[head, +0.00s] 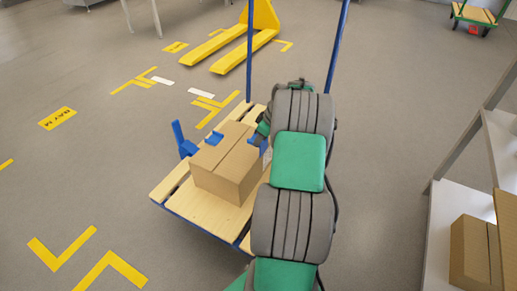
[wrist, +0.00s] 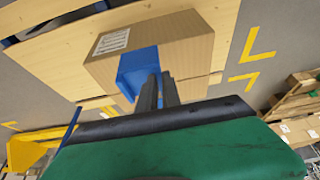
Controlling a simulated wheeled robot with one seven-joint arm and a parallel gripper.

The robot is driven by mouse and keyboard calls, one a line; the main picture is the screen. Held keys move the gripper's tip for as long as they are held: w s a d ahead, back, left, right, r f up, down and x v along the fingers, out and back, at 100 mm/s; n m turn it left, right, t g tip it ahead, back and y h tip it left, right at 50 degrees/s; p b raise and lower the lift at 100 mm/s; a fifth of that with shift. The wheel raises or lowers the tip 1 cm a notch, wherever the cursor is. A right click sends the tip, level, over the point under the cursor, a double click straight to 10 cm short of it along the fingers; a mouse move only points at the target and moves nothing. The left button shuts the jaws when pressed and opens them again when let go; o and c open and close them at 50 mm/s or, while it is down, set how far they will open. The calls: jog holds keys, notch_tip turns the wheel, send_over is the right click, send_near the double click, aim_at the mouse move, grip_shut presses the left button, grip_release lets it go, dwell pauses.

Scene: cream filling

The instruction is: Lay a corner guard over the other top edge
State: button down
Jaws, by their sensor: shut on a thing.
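A brown cardboard box (head: 226,160) sits on the wooden deck of a cart; it also shows in the wrist view (wrist: 180,38). One blue corner guard (head: 214,138) lies over its top edge at the back left. A second blue corner guard (wrist: 139,68) is in my gripper (wrist: 158,82), whose dark fingers are shut on it. This guard is at a box edge in the wrist view; I cannot tell whether it touches. In the head view, blue (head: 254,142) shows at the box's right top edge, and my arm hides the fingers.
The cart (head: 165,187) has blue uprights behind and right of the box. A blue upright piece (head: 183,141) stands at its left side. A yellow pallet jack (head: 245,45) is at the back. A shelf with another box (head: 470,250) is at the right. The floor at left is clear.

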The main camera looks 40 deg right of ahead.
jog(key=f+b, duration=0.2)
jog(key=f, duration=0.1)
jog(key=f+b, duration=0.2)
jog(key=f, duration=0.1)
jog(key=w+f+b, duration=0.1)
jog(key=f+b, duration=0.1)
jog(key=f, duration=0.1)
jog(key=shift+a, duration=0.25)
jog(key=shift+w+a+f, duration=0.1)
jog(key=shift+w+f, duration=0.1)
jog(key=shift+w, duration=0.15)
jog(key=shift+w, duration=0.1)
jog(key=shift+w+a+f, duration=0.1)
jog(key=shift+w+f, duration=0.05)
jog(key=shift+w, duration=0.05)
jog(key=c, duration=1.8)
grip_release()
jog(key=o, duration=0.3)
jog(key=shift+o, duration=0.2)
